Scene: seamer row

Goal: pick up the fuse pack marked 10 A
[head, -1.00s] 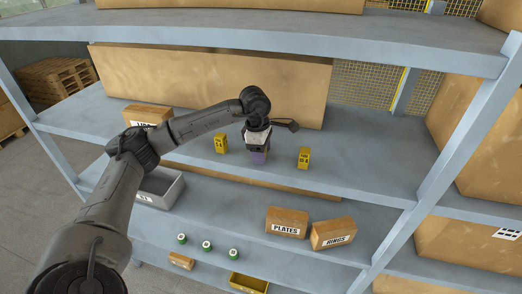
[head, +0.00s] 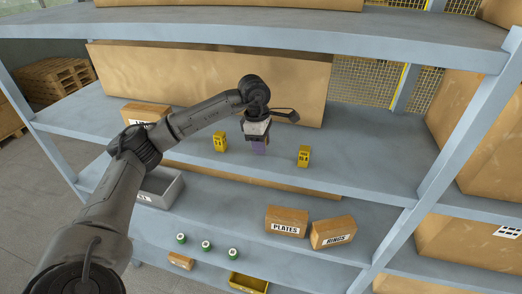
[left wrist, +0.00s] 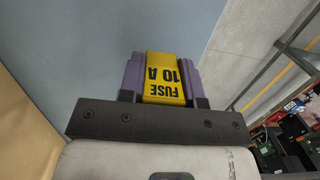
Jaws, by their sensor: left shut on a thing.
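The yellow fuse pack marked "FUSE 10 A" (left wrist: 165,80) is between the purple fingers of my left gripper in the left wrist view, its label upside down there. My left gripper (head: 260,147) is shut on it. In the head view the gripper is over the middle shelf, and its fingers hide the held pack. Two other yellow packs stand upright on the same shelf: one (head: 220,141) to the left of the gripper and one (head: 304,156) to the right. Their labels are too small to read surely. My right gripper is not in view.
A large cardboard box (head: 200,80) stands at the back of the middle shelf (head: 375,165). The shelf is clear to the right of the packs. Boxes marked PLATES (head: 286,221) and RINGS (head: 333,232) stand on the shelf below. The upper shelf (head: 300,32) overhangs.

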